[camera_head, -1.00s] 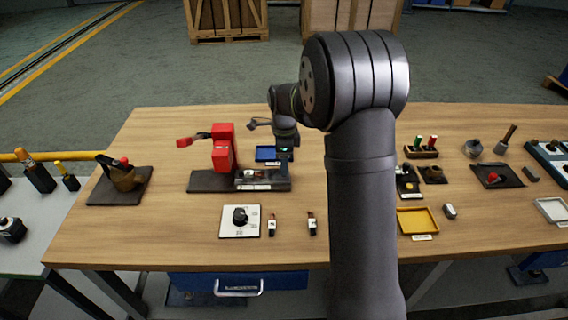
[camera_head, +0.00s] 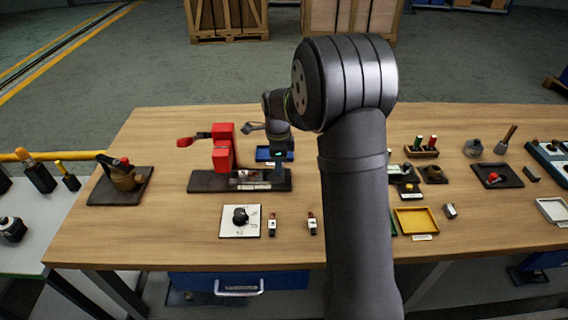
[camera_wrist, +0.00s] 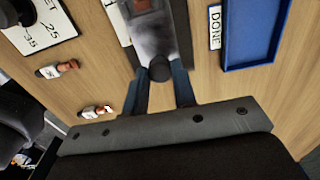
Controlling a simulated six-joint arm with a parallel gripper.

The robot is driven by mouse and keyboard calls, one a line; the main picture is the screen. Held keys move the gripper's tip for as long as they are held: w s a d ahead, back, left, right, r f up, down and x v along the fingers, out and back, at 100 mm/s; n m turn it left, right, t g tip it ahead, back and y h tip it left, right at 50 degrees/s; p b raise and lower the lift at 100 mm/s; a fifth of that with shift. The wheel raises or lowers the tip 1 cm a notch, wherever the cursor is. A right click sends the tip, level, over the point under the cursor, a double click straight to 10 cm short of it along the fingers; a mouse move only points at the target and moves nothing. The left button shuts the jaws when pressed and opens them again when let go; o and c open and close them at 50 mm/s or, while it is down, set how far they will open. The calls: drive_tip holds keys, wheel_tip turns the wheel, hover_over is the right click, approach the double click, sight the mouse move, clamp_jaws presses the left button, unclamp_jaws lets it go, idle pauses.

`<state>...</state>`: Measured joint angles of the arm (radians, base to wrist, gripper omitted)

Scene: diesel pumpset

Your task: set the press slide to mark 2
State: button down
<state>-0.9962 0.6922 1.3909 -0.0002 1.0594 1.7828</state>
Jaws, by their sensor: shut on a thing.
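The red press (camera_head: 223,150) stands on a dark base (camera_head: 208,181) at the left middle of the table. Its grey slide (camera_wrist: 155,35) shows in the wrist view, with a dark round knob (camera_wrist: 160,69) at its near end. My gripper (camera_wrist: 160,85) is shut on this knob, one blue finger on each side. In the head view my gripper (camera_head: 274,158) is at the right part of the press base, partly hidden by my own arm. A white label is on the base front, but its marks are too small to read.
A blue tray (camera_wrist: 262,62) labelled DONE lies close beside the press. A white dial plate (camera_head: 240,221) and two small fuse-like parts (camera_head: 272,224) lie in front of it. A yellow tray (camera_head: 416,221) is at the right.

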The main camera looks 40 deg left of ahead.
sight(250, 172)
drive_tip(key=s+a, duration=0.6)
drive_tip(key=shift+s+a+r, duration=0.1)
drive_tip(key=c, duration=1.2)
unclamp_jaws()
drive_tip(key=shift+s+a, duration=0.1)
drive_tip(key=shift+s, duration=0.05)
drive_tip(key=shift+c, duration=0.2)
drive_tip(key=shift+o, duration=0.4)
wheel_tip(250, 172, up, 17)
drive_tip(key=shift+r, duration=0.2)
drive_tip(key=shift+f, duration=0.1)
